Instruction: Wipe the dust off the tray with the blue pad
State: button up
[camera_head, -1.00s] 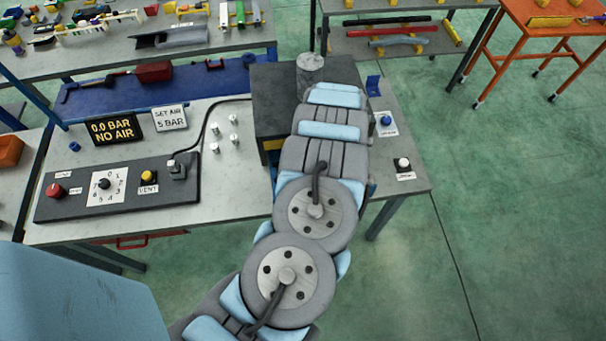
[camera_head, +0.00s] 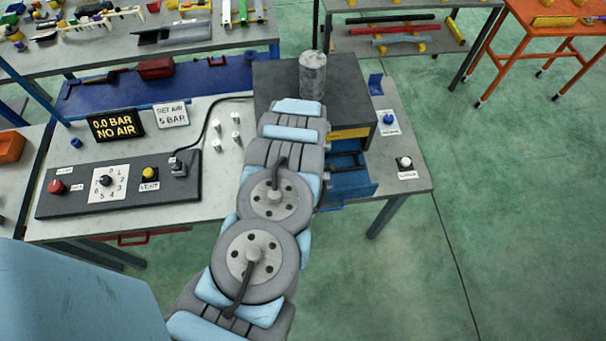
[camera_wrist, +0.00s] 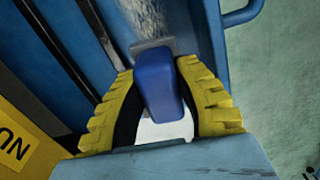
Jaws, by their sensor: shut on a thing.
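In the wrist view my gripper (camera_wrist: 158,72) has its yellow ribbed fingers closed around a blue block, the blue pad (camera_wrist: 158,88). A grey plate (camera_wrist: 152,47) shows just past the pad's far end. Beyond it, the blue tray (camera_wrist: 205,30) has a pale speckled patch of dust (camera_wrist: 148,14) on its floor. I cannot tell whether the pad touches the tray. In the head view the blue tray (camera_head: 345,186) sticks out like an open drawer from the dark cabinet. My arm hides the gripper and pad there.
The dark cabinet (camera_head: 345,85) carries a grey cylinder (camera_head: 312,75). A control panel (camera_head: 120,185) and a display reading "0.0 BAR NO AIR" (camera_head: 115,127) stand at left on the bench. A blue button (camera_head: 388,117) and white button (camera_head: 404,162) are at right. Open floor lies further right.

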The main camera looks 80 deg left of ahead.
aim_at(333, 185)
notch_tip(333, 185, down, 4)
jog(key=shift+r+b, duration=0.15)
jog(key=shift+b, duration=0.6)
jog(key=shift+w+f, duration=0.2)
jog(key=shift+w, duration=0.9)
grip_shut()
jog(key=shift+w+d+b, duration=0.2)
jog(key=shift+w+b, duration=0.7)
jog(key=shift+w, duration=1.35)
jog(key=shift+w+d+b, duration=0.2)
jog(key=shift+w+b, duration=0.65)
jog(key=shift+w, duration=1.4)
jog(key=shift+s+r, duration=0.1)
jog(key=shift+r, duration=0.05)
